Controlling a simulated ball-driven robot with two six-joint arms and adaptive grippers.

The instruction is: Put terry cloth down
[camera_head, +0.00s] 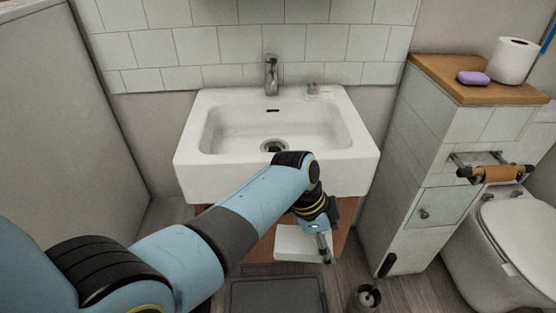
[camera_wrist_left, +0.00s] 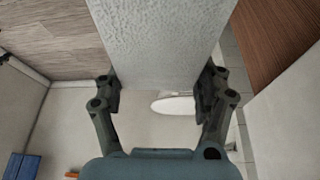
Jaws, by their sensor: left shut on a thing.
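The terry cloth is a white, thick, textured block (camera_head: 297,243) in front of the sink and below its front rim. In the left wrist view the cloth (camera_wrist_left: 160,40) fills the top middle, between the two fingers. My left gripper (camera_head: 324,248) is shut on the cloth and holds it in front of the wooden cabinet under the sink. In the left wrist view the gripper's fingers (camera_wrist_left: 160,91) press on both sides of the cloth. My arm hides part of the sink front. My right gripper is not in view.
A tiled column (camera_head: 430,160) at right carries purple soap (camera_head: 473,78) and a paper roll (camera_head: 513,61). A toilet (camera_head: 515,235), dark mat (camera_head: 275,297) and round container (camera_head: 368,298) stand lower.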

